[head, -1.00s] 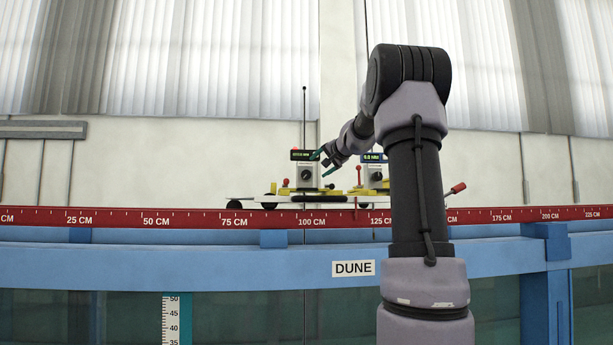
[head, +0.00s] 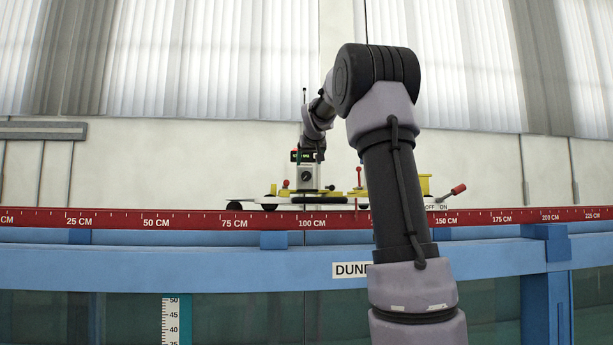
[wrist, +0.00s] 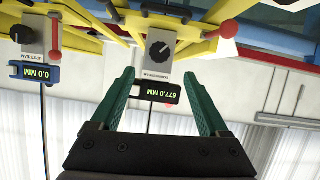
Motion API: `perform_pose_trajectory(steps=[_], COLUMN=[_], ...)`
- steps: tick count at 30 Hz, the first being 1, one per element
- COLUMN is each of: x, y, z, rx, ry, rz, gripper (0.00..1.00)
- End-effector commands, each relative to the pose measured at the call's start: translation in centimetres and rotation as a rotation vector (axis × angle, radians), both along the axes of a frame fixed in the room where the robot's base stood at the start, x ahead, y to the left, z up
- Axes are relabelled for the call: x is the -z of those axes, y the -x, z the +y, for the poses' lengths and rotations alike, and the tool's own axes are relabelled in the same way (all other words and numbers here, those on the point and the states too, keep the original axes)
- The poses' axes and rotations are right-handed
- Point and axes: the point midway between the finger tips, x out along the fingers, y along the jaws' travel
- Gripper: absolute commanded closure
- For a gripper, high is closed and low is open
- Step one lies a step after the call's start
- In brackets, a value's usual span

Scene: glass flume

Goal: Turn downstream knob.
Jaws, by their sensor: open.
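The downstream knob (wrist: 160,50) is a black dial with a white pointer line on a pale box marked DOWNSTREAM, upside down in the wrist view. Its display (wrist: 160,92) reads 677.0 MM. The knob also shows in the head view (head: 306,172) on the left box of the carriage. My gripper (wrist: 158,73) is open, with a green finger on each side of the display and nothing between them on the knob. The fingertips appear short of the knob, roughly in line with it. In the head view my gripper (head: 307,155) is at the display's height, above the knob.
The upstream knob (wrist: 22,33) and its 0.0 MM display (wrist: 35,74) are to the left in the wrist view. A red-ended lever (wrist: 228,29) is close on the right. Yellow frame parts surround the boxes. The red scale rail (head: 270,219) runs in front.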

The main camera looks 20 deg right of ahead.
Motion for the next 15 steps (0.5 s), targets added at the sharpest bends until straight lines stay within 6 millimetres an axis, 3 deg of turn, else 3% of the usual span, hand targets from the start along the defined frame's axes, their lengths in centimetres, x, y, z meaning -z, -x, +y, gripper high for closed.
perform_pose_trajectory(steps=[5, 15], x=[0.3, 2.8], y=[-1.0, -6.5], z=[-0.4, -2.2], rx=[0.004, 0.004], ry=[0.014, 0.013], rz=[0.002, 0.002], gripper=[0.22, 0.22])
